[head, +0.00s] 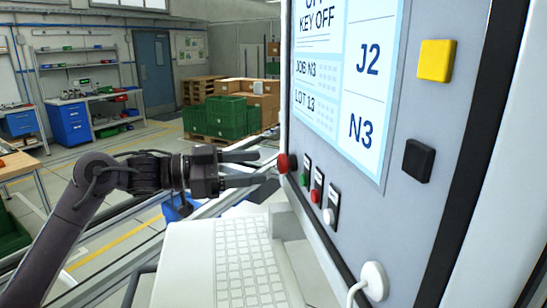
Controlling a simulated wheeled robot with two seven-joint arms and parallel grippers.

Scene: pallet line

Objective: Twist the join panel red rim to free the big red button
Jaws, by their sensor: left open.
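The join panel (405,200) is a grey upright panel on the right, seen at a steep angle. The big red button (284,163) stands out from its left edge, below the screen. Its rim cannot be told apart from the button at this size. My left gripper (262,168) comes in from the left, with two dark fingers pointing right at the button. The fingers are apart, one higher and one lower, and their tips are close to the button. I cannot tell whether they touch it. My right gripper is not in view.
Several small switches, green, red (316,187) and white, sit right of the button. The panel has a screen (345,75), a yellow square button (436,60) and a black one (418,160). A white keyboard (245,262) lies below my gripper. Green crates (215,118) stand far behind.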

